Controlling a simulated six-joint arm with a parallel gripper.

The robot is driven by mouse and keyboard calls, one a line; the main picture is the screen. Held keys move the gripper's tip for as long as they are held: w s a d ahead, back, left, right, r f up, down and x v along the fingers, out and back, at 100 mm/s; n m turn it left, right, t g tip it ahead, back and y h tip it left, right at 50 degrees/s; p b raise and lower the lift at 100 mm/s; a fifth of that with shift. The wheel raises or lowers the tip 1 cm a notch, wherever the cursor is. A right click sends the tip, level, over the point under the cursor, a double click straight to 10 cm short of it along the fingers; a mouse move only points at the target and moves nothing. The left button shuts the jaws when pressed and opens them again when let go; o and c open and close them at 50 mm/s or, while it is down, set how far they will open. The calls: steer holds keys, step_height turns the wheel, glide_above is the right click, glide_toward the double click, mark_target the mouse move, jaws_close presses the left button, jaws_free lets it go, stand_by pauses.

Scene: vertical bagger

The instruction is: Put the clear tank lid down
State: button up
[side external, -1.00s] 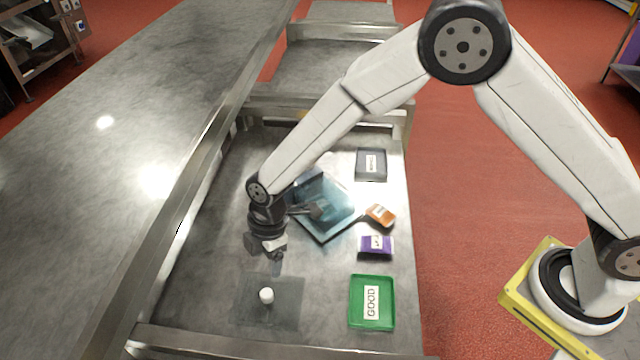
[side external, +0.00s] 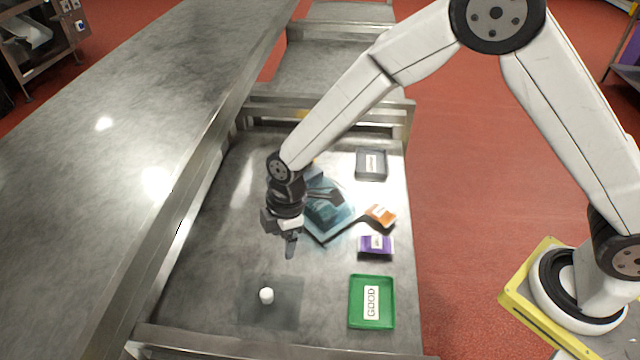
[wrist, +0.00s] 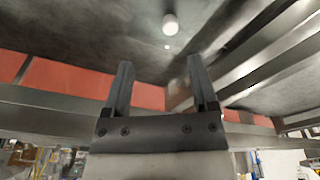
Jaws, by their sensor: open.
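The clear tank lid (side external: 288,313) appears as a faint, darker see-through square lying flat on the steel table, front left. Its white knob (side external: 266,295) stands up from it and also shows in the wrist view (wrist: 170,24). My gripper (side external: 290,246) is open and empty, behind the lid and apart from it. In the wrist view, both fingers (wrist: 160,85) stand apart with nothing between them. The bluish clear tank (side external: 338,222) stands just behind and right of my gripper, partly hidden by my arm; something dark shows in it.
A green tray labelled GOOD (side external: 372,323) is right of the lid. A purple packet (side external: 367,248) and an orange packet (side external: 373,219) lie beside the tank. A dark grey tray (side external: 371,176) is at the back right. A raised steel rail (side external: 207,150) runs along the left.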

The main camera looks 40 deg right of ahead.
steer(key=s+d+r+m, duration=0.3)
steer(key=s+d+m, duration=0.1)
steer(key=d, duration=0.3)
steer(key=s+d+r+m+t+h, duration=0.1)
steer(key=s+d+r+m, duration=0.2)
steer(key=d+m, duration=0.3)
steer(key=s+d+r+m+t, duration=0.1)
steer(key=s+d+r+m, duration=0.2)
steer(key=d, duration=0.7)
steer(key=s+m, duration=0.2)
steer(key=s, duration=0.1)
steer(key=shift+d+r+m+h, duration=0.25)
steer(key=shift+r+m+h, duration=0.05)
steer(key=shift+m, duration=0.1)
